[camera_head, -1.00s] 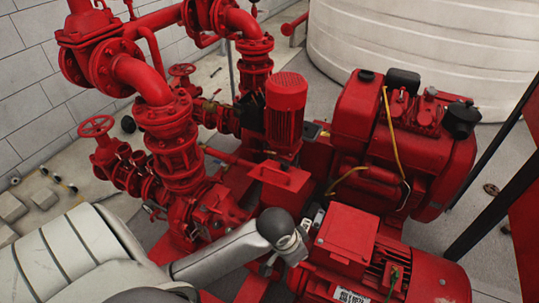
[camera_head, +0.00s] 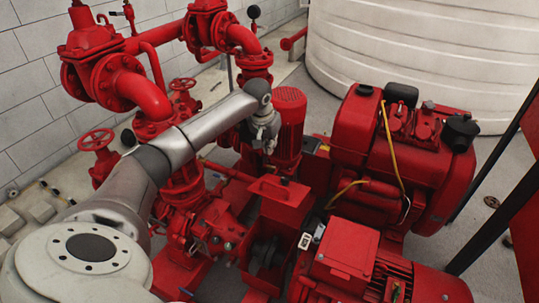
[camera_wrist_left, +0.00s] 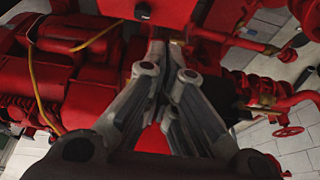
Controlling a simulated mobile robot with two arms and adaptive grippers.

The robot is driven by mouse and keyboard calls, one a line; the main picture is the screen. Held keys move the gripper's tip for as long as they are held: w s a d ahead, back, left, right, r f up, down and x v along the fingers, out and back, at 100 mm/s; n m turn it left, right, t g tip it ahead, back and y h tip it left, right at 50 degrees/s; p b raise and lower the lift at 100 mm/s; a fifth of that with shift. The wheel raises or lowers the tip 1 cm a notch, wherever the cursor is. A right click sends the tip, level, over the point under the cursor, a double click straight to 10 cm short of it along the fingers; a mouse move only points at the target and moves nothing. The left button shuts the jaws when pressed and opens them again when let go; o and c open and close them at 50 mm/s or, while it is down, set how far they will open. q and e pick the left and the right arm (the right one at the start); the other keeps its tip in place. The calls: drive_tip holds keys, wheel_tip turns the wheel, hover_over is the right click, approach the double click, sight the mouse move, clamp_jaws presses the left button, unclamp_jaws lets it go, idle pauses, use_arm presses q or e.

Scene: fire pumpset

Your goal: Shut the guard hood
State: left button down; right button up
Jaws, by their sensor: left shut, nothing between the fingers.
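The guard hood (camera_head: 285,192) is a red box-like cover with a small bar handle on top, in the middle of the head view. It stands raised, and the dark coupling (camera_head: 265,252) shows in the open space below and in front of it. My left gripper (camera_head: 270,147) is shut and empty. In the head view it appears above and beyond the hood, in front of the upright red motor (camera_head: 289,112), apart from the handle. Its closed fingers (camera_wrist_left: 168,48) fill the middle of the left wrist view. My right gripper is not in view.
A red engine (camera_head: 400,155) with a yellow hose stands right of the hood. A red motor (camera_head: 350,245) lies at the front right. Red pipes and valves (camera_head: 120,85) rise at the left, close to my left arm. A white tank (camera_head: 410,50) stands behind.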

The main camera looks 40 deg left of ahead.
use_arm(q)
drive_tip(key=f, duration=0.4)
drive_tip(key=f+p, duration=0.1)
drive_tip(key=f, duration=0.4)
drive_tip(key=shift+w+a+f, duration=0.1)
drive_tip(key=shift+w+f, duration=0.1)
drive_tip(key=shift+f, duration=0.1)
drive_tip(key=shift+s+f, duration=0.25)
drive_tip(key=shift+s, duration=0.25)
drive_tip(key=shift+d+f, duration=0.15)
drive_tip(key=shift+d, duration=0.05)
